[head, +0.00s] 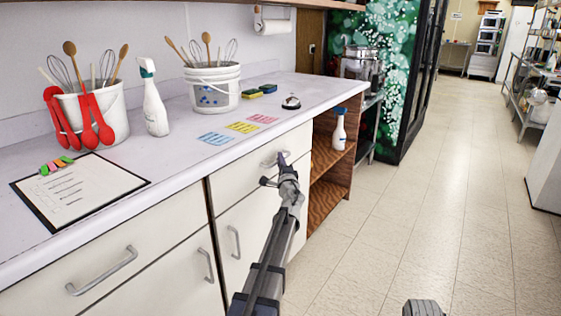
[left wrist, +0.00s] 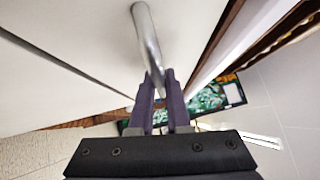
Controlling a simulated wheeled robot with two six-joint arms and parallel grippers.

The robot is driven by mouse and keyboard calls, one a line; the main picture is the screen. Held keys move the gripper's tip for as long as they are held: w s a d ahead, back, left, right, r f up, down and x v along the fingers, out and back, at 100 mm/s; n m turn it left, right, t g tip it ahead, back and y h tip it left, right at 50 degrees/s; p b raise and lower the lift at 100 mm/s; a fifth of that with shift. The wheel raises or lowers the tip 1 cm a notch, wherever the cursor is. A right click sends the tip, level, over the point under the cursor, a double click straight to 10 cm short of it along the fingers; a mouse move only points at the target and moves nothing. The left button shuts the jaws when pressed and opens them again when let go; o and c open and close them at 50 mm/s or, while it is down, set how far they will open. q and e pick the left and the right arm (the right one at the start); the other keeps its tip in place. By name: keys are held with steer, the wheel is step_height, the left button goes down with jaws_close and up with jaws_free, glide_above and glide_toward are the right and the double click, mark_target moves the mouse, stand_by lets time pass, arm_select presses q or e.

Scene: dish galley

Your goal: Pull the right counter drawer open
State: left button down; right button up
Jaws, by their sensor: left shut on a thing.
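The right counter drawer (head: 236,177) is a cream front below the countertop. It looks about flush with the cabinet, though a small gap is hard to judge. Its metal handle (head: 268,161) is partly hidden by my left gripper (head: 276,169). In the left wrist view the handle (left wrist: 148,40) is a round bar that runs down to between the purple-grey fingers of my left gripper (left wrist: 159,88). The left gripper is shut on this handle. My right gripper is not clearly seen.
The left drawer (head: 115,265) looks closed. Two cabinet doors with handles sit below. An open wooden shelf (head: 330,190) with a spray bottle (head: 339,130) is right of the drawer. The counter holds buckets of utensils (head: 212,90), sponges and a clipboard (head: 75,192). Tiled floor (head: 400,225) is clear.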

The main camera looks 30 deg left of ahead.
arm_select(q)
steer(key=s+d, duration=0.2)
steer(key=d, duration=2.5)
steer(key=shift+d, duration=0.15)
steer(key=shift+s, duration=0.1)
steer(key=c, duration=0.9)
jaws_free()
steer(key=b+v, duration=0.1)
steer(key=v, duration=0.6)
steer(key=shift+s+d+f, duration=0.15)
steer(key=shift+s+d, duration=0.1)
steer(key=shift+s, duration=0.05)
